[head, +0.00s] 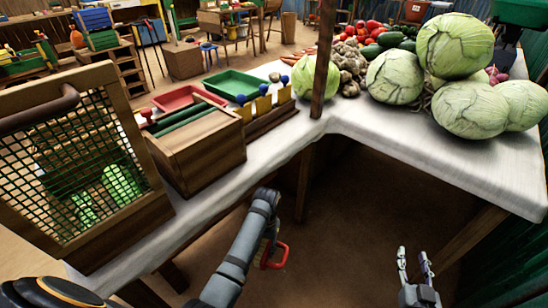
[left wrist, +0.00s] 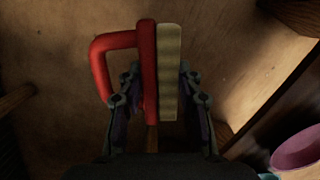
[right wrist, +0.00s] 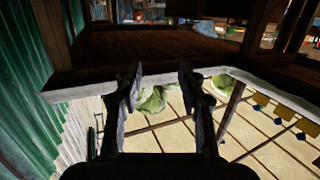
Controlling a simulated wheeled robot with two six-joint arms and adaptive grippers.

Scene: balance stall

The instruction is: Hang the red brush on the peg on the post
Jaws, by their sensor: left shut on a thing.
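The red brush (left wrist: 146,70) with its looped handle and pale bristles (left wrist: 168,75) is between the fingers of my left gripper (left wrist: 158,82), which is shut on it. In the head view the brush's red loop (head: 283,257) sticks out beside the left gripper (head: 272,235), below the table's front edge and above the floor. A dark wooden post (head: 324,55) rises at the inner corner of the table, farther away than the brush. I cannot make out a peg on it. My right gripper (head: 414,268) is open and empty, apart from the table; it also shows in the right wrist view (right wrist: 161,76).
The white-topped table (head: 440,160) bends around the post. A mesh-fronted wooden box (head: 150,208) and a brown crate (head: 205,160) stand on its left part. Cabbages (head: 460,48) crowd its right part. The floor (head: 350,225) inside the bend is clear.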

